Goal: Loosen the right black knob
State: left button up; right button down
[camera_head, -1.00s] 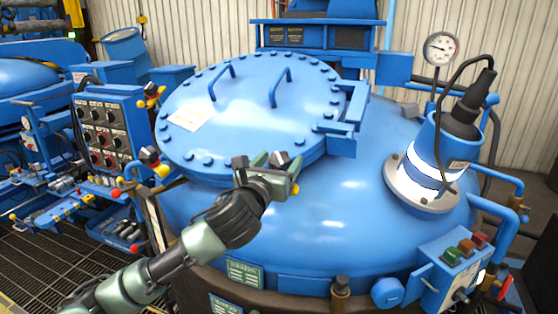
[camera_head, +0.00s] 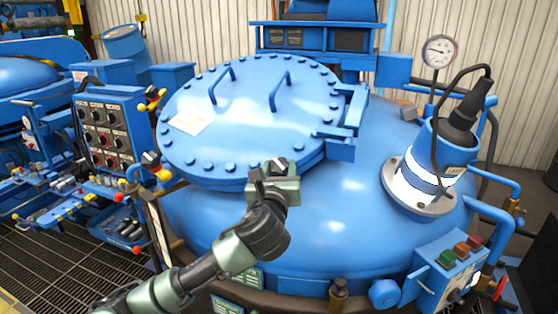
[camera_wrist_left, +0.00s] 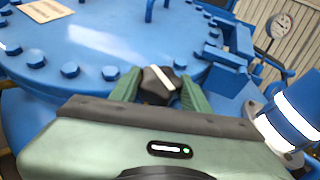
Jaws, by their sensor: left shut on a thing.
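The right black knob (camera_head: 277,166), dark with a white stripe, is at the near edge of the round blue lid (camera_head: 250,110). It also shows in the left wrist view (camera_wrist_left: 157,80), between the two green fingers. My left gripper (camera_head: 274,172) is shut on this knob, with a finger on each side. The gripper body hides the knob's lower part and mount. Another black knob (camera_head: 151,158), with yellow parts below it, sits at the lid's left side. My right gripper is not in view.
A control panel (camera_head: 104,130) with several switches stands at left. A blue and white cylinder (camera_head: 426,176) rises from the dome at right, with a gauge (camera_head: 439,50) behind. A button box (camera_head: 455,262) is at lower right.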

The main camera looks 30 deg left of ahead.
pick_arm(q)
jog(key=n+g+y+p, duration=0.1)
jog(key=n+g+p, duration=0.1)
jog(key=n+g+y+p, duration=0.2)
jog(key=n+p, duration=0.1)
jog(key=n+g+y+p, duration=0.2)
jog(key=n, duration=0.1)
jog(key=shift+w+d+r+g+p, duration=0.2)
jog(key=shift+d+r+g+p, duration=0.1)
jog(key=shift+g, duration=0.1)
jog(key=n+g+y+p, duration=0.1)
jog(key=n+g, duration=0.1)
jog(key=shift+f+n+g, duration=0.15)
jog(key=shift+n+g, duration=0.15)
jog(key=shift+g, duration=0.1)
jog(key=shift+n+g+p, duration=0.45)
jog(key=shift+n+g, duration=0.55)
jog(key=shift+g, duration=0.1)
jog(key=shift+a+f+g, duration=0.1)
jog(key=shift+g, duration=0.2)
jog(key=o, duration=1.4)
